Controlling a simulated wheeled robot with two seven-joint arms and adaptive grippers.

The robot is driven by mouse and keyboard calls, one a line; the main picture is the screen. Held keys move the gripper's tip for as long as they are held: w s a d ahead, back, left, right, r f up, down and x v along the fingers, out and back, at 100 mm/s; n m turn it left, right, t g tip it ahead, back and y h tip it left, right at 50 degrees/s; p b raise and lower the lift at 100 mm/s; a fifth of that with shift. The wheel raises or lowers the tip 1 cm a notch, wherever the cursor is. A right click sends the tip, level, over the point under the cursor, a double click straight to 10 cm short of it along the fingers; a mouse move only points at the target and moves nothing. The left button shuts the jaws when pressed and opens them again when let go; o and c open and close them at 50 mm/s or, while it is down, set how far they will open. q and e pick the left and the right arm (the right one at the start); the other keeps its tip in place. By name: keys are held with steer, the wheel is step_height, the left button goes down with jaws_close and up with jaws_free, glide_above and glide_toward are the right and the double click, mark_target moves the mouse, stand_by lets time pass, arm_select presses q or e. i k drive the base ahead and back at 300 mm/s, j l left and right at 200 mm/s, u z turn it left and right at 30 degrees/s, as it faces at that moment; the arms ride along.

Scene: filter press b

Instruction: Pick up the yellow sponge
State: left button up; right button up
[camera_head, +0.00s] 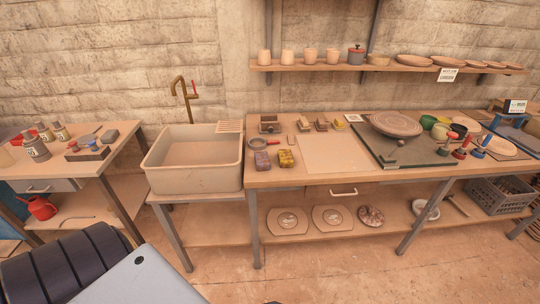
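A yellow sponge (286,158) with dark markings lies on the front left part of the wooden workbench (318,178), close to the front edge. A mauve block (262,160) of similar size lies just left of it, with a narrow gap between them. No gripper touches the sponge. Neither of my grippers is in view.
A beige sink (192,178) with a brass tap (184,95) stands left of the bench. A round dish (259,143) sits behind the mauve block. A pale board (335,154) lies right of the sponge. A shelf (330,66) with pots hangs above.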

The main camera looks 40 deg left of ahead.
mark_target(285, 158)
steer(key=i+l+u, duration=0.3)
steer(key=u, duration=0.15)
steer(key=i+l+u, duration=0.2)
steer(key=l+u, duration=0.25)
steer(key=i+l+u, duration=0.15)
steer(key=l+u, duration=0.2)
steer(key=l, duration=0.2)
steer(key=i+l+u, duration=0.15)
steer(key=l, duration=0.1)
